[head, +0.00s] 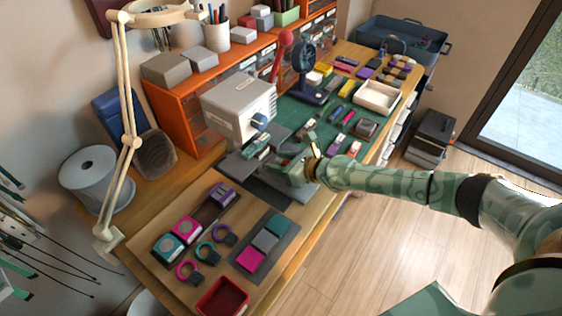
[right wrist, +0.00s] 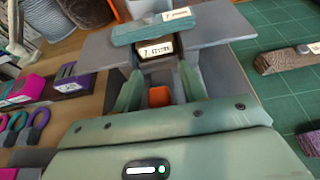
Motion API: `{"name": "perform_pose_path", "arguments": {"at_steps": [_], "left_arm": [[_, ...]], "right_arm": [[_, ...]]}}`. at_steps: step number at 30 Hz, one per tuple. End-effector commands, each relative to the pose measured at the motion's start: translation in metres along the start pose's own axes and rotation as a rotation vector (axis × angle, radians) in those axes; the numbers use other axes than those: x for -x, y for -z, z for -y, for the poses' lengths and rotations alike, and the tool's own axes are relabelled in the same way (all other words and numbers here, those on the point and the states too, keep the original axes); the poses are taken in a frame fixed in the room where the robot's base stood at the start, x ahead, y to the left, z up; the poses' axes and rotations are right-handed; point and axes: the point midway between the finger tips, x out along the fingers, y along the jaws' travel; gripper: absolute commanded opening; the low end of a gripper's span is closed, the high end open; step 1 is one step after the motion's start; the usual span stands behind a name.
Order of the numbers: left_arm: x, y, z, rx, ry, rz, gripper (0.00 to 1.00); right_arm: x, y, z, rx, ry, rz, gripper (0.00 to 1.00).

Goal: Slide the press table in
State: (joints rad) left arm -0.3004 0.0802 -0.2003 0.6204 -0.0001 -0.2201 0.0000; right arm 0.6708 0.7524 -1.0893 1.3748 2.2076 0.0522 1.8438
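The press (head: 240,105), a light grey box with a red-knobbed lever (head: 283,45), stands at the middle of the bench. Its press table (head: 255,165), a grey plate, sticks out below the head toward my right arm. In the right wrist view the press table (right wrist: 108,50) carries a teal block (right wrist: 155,27) with a white label. A dark labelled piece (right wrist: 157,50) is in front of it. My right gripper (right wrist: 160,88) is at the table's near edge. Its fingers are apart, with a small orange piece (right wrist: 159,96) between them and gaps beside it. My left gripper is not in view.
A green cutting mat (head: 330,105) with several small blocks lies beyond the press. A wooden board with coloured devices (head: 187,229) and a red tray (head: 222,298) is nearer. An orange shelf (head: 200,135) stands behind; a lamp arm (head: 128,150) rises at the left.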

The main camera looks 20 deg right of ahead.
Motion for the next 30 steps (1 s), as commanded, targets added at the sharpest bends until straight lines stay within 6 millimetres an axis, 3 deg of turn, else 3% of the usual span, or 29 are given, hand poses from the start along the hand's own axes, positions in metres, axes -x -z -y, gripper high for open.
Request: {"name": "perform_pose_path", "arguments": {"at_steps": [6, 10, 22, 30], "left_arm": [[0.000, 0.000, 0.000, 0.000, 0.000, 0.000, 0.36], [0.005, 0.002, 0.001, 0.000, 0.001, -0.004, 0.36], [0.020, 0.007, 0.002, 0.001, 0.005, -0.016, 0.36], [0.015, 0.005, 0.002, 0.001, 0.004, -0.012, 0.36]], "right_arm": [[0.001, 0.000, 0.000, 0.000, -0.001, -0.001, 0.42], [0.012, 0.000, 0.000, -0.001, -0.001, -0.001, 0.42], [0.108, 0.002, 0.000, -0.001, 0.000, -0.005, 0.42], [0.148, 0.003, 0.000, -0.002, 0.000, -0.003, 0.42]]}}
